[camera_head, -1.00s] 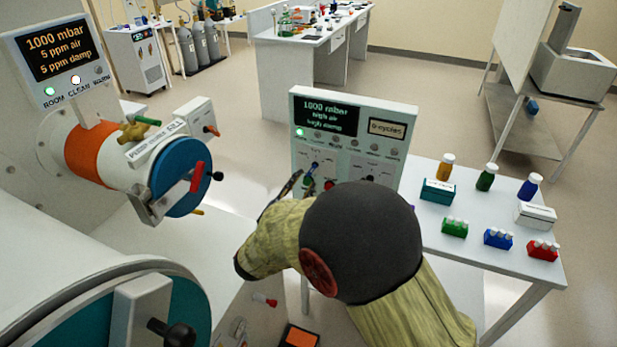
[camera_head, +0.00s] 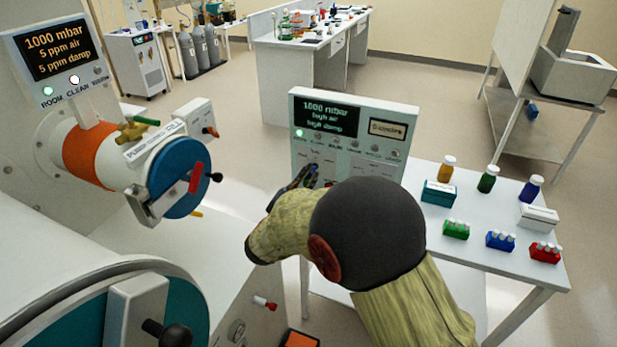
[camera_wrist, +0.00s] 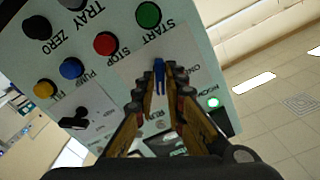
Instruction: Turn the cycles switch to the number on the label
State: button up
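The control box (camera_head: 345,125) stands upright on the table, with a dark screen and a small cycles display. In the wrist view its panel (camera_wrist: 125,65) shows tilted and close. My gripper (camera_wrist: 159,72) is at the panel, its fingers nearly together on both sides of a narrow blue knob (camera_wrist: 159,78). In the head view my gripper (camera_head: 303,176) is partly hidden by my arm.
Green START (camera_wrist: 148,14) and red STOP (camera_wrist: 105,43) buttons sit close to my fingers. Blue and yellow buttons and a black switch (camera_wrist: 84,116) are farther along the panel. Bottles and small vial racks stand on the table (camera_head: 480,265) at the right.

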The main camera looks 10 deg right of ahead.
grip_shut()
jog(key=shift+f, duration=0.1)
jog(key=shift+m+b, duration=0.4)
jog(key=shift+b, duration=0.2)
jog(key=m+b, duration=0.3)
jog(key=shift+f, duration=0.2)
jog(key=shift+r+m+b, duration=0.1)
jog(key=shift+m+b, duration=0.55)
jog(key=shift+m, duration=0.25)
jog(key=shift+r, duration=0.1)
jog(key=shift+o, duration=2.4)
grip_release()
